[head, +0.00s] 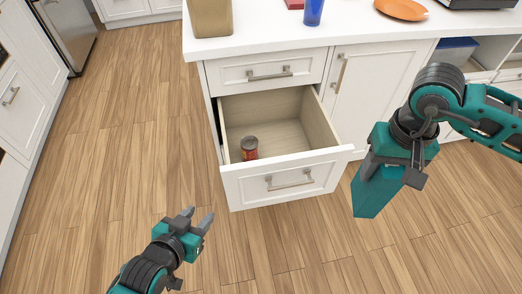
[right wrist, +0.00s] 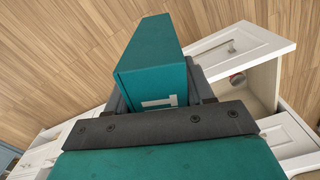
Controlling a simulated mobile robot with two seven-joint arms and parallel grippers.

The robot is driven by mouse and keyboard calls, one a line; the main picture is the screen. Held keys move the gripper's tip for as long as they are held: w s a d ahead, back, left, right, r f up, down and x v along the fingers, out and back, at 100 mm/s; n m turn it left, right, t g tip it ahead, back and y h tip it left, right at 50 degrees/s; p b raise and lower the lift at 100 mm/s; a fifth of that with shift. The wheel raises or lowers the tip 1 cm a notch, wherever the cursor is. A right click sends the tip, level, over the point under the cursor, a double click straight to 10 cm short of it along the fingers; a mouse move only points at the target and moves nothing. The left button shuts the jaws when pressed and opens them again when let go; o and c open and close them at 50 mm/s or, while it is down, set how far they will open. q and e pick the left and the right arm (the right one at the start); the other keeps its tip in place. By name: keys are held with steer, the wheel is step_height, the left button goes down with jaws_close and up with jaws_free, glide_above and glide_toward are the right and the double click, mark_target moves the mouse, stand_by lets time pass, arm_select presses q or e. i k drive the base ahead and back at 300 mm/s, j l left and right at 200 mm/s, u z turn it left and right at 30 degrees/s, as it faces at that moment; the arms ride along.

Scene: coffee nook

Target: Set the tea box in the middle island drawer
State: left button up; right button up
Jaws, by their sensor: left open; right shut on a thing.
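The tea box is a teal box (head: 372,190) held in my right gripper (head: 395,168), to the right of the open drawer and above the floor. In the right wrist view the tea box (right wrist: 153,68) sits between the fingers, with a white mark on its near face. The middle island drawer (head: 285,180) is pulled open below a shut top drawer. A red can with a dark top (head: 249,149) stands inside it at the left; the rest of its floor is clear. My left gripper (head: 198,218) is open and empty, low over the floor, left of the drawer front.
The white island counter (head: 345,35) holds a tan container (head: 211,17), a blue cup (head: 313,12) and an orange plate (head: 401,9). A shut cabinet door (head: 375,85) is right of the drawers. A blue bin (head: 455,51) sits on an open shelf. Wood floor is clear at left.

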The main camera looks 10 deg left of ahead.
mark_target(272, 154)
steer(key=i+l+u, duration=0.15)
steer(key=u, duration=0.35)
steer(key=i+l+u, duration=0.15)
steer(key=l+u, duration=0.3)
steer(key=i+l+u, duration=0.1)
steer(key=u, duration=0.15)
steer(key=l+u, duration=0.25)
steer(key=i+l, duration=0.05)
